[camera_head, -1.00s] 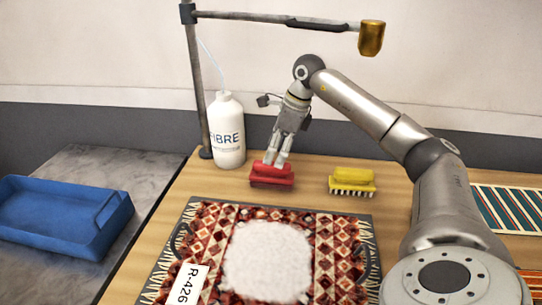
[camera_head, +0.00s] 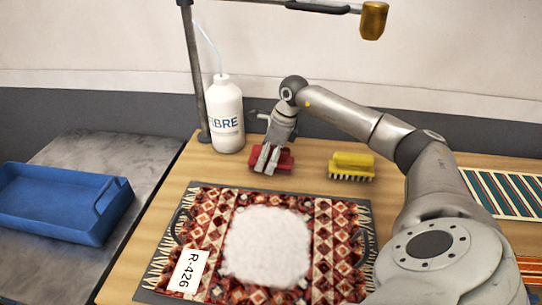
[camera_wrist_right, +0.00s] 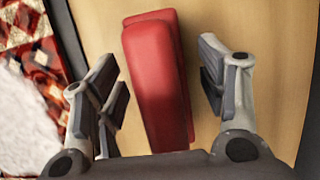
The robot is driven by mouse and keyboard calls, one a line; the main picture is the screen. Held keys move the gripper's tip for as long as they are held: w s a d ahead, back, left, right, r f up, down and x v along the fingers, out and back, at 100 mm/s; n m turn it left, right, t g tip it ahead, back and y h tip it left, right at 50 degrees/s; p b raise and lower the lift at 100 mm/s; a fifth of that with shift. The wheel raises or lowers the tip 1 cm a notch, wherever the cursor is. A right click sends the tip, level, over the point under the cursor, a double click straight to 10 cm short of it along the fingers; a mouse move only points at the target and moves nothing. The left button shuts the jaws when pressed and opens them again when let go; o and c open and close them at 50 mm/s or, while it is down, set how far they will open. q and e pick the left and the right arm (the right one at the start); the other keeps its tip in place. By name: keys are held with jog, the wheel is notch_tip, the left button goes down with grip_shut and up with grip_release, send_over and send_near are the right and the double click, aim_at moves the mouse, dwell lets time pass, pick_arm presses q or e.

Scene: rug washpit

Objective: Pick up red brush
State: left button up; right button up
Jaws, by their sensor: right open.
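In the right wrist view, the red brush (camera_wrist_right: 158,80) lies between the two open fingers of my right gripper (camera_wrist_right: 163,95), with a gap on each side. The brush is nearer the left finger at its lower part. My left gripper is in neither view.
A yellow brush (camera_head: 351,166) stands to the right. A white bottle (camera_head: 225,115) and a lamp-like post (camera_head: 196,75) stand behind left. A patterned rug (camera_head: 325,225) with white foam lies in front. A blue tray (camera_head: 60,205) is on the grey surface at left.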

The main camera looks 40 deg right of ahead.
jog(key=shift+f, duration=0.3)
jog(key=shift+r, duration=0.1)
jog(key=c, duration=1.2)
jog(key=shift+w+r, duration=0.1)
jog(key=shift+r, duration=0.05)
jog(key=shift+r, duration=0.6)
jog(key=s+a+r+b, duration=0.1)
jog(key=s+a+r, duration=0.2)
jog(key=a+r, duration=0.2)
jog(key=s+a+r+b, duration=0.1)
jog(key=s+a+r, duration=0.2)
jog(key=a+r, duration=0.3)
jog(key=shift+s+a+r, duration=0.25)
jog(key=shift+a, duration=0.5)
